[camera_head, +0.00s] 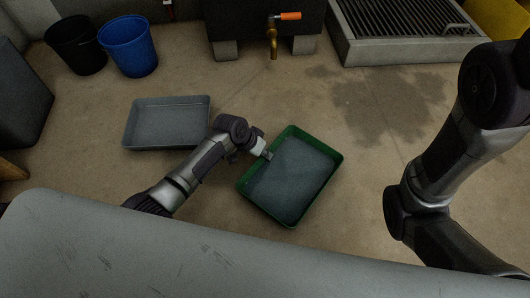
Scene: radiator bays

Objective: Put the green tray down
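The green tray (317,190) is right of the middle in the head view, turned at an angle, with a green rim and a dull grey-blue inside. My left gripper (267,154) is at the tray's upper left rim and appears shut on it. The fingertips are small and partly hidden at the rim. I cannot tell whether the tray touches the floor or hangs just above it. My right arm comes in at the right edge, and its gripper is out of view.
A grey tray (158,143) lies on the concrete floor to the left. A black bucket (75,46) and a blue bucket (128,47) stand at the back left. A brass tap (273,43) and a floor grate (405,22) are at the back. Floor around a dark wet patch is clear.

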